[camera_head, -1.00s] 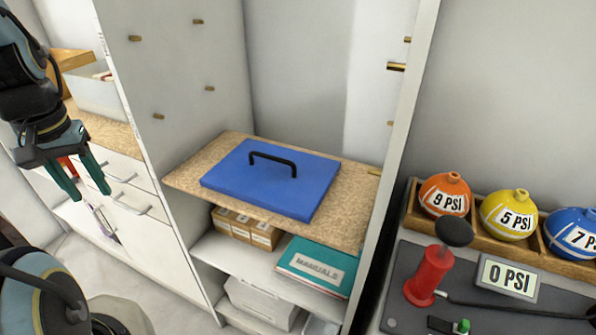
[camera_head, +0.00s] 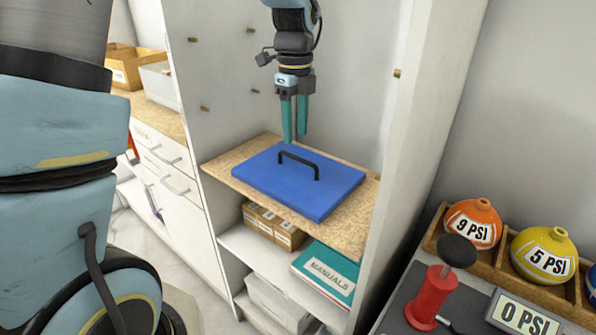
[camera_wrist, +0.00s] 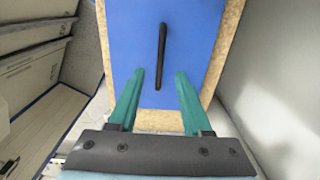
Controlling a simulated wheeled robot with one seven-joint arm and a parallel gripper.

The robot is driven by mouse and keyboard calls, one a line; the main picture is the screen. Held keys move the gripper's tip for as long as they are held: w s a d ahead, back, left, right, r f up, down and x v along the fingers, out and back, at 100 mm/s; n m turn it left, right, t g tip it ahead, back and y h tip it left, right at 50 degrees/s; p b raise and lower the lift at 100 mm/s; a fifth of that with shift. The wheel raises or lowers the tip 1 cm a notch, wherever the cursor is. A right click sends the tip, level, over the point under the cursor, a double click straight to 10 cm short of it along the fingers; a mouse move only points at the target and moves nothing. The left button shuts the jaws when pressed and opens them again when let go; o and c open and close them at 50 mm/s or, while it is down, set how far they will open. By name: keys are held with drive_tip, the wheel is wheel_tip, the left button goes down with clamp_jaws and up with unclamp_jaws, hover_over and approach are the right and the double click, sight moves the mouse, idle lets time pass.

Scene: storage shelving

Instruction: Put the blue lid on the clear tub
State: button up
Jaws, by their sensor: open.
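The blue lid (camera_head: 262,182) lies flat on a cork-coloured shelf board (camera_head: 345,233) inside the white cabinet, with a black arched handle (camera_head: 300,160) on top. My gripper (camera_head: 294,138) points down above the lid, near its back edge and close to the handle. It is open and empty. In the wrist view, the lid (camera_wrist: 190,35) fills the middle, and the handle (camera_wrist: 162,55) lies beyond and between the spread fingertips (camera_wrist: 160,75). A clear-looking tub (camera_head: 160,85) stands on the counter at the left, partly cut off by the cabinet side.
The cabinet's side panels (camera_head: 415,140) stand close on both sides of the lid. Boxes (camera_head: 272,227) and a teal manuals binder (camera_head: 325,273) sit on the shelf below. A red pump (camera_head: 432,297) and labelled balls (camera_head: 472,223) are at the right. A wooden box (camera_head: 130,66) stands behind the tub.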

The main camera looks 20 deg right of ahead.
sight(298, 159)
wheel_tip(298, 159, down, 3)
drive_tip(key=shift+r, duration=0.1)
drive_tip(key=shift+s+d+f+p, duration=0.15)
drive_tip(key=shift+f+p, duration=0.3)
drive_tip(key=shift+f, duration=0.9)
drive_tip(key=shift+s+f+p, duration=0.1)
drive_tip(key=shift+f+p, duration=0.35)
drive_tip(key=shift+f, duration=0.9)
drive_tip(key=shift+c, duration=0.4)
clamp_jaws()
